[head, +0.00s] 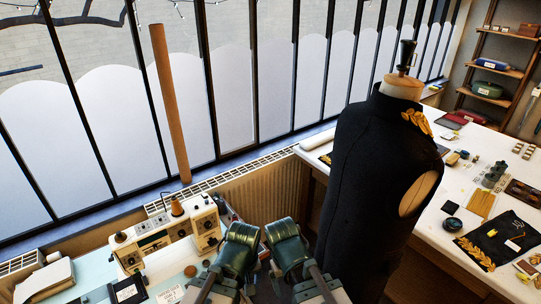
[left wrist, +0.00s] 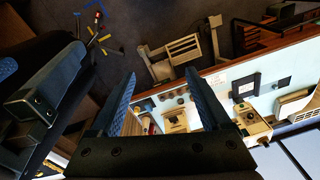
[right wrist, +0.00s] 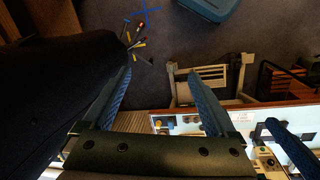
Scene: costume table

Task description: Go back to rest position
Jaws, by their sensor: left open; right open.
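My two arms come up side by side at the bottom middle of the head view, between the sewing machine and the dressed mannequin. My left gripper (left wrist: 160,73) is open in the left wrist view, with nothing between its blue fingers. My right gripper (right wrist: 158,73) is open and empty in the right wrist view. The two grippers are close together: a finger of the left one shows at the right edge of the right wrist view. In the head view the fingers cannot be made out.
The mannequin in a dark jacket (head: 355,185) stands right of my arms; the jacket also fills the left of the right wrist view (right wrist: 50,90). A sewing machine (head: 165,240) stands at left. A white table (head: 460,185) with costume pieces is at right. Small items lie on the floor.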

